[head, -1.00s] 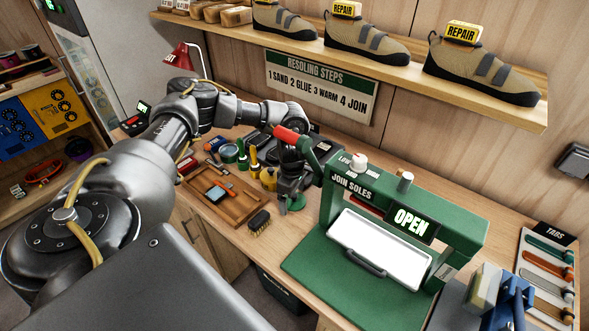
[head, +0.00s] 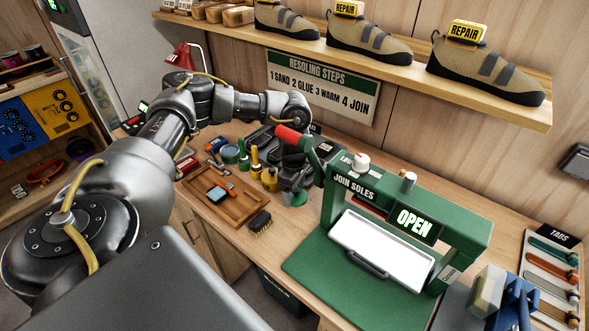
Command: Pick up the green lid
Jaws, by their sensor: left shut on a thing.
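My left gripper (head: 293,196) points down over the bench, between the wooden tray and the green press. It is shut on the green lid (head: 295,199), a small round green piece that shows at its fingertips, close above the bench top. The fingers hide part of the lid. I cannot tell whether the lid touches the bench. My right gripper is not in view.
A wooden tray (head: 238,208) with tools and a brush (head: 260,223) lie at the left.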

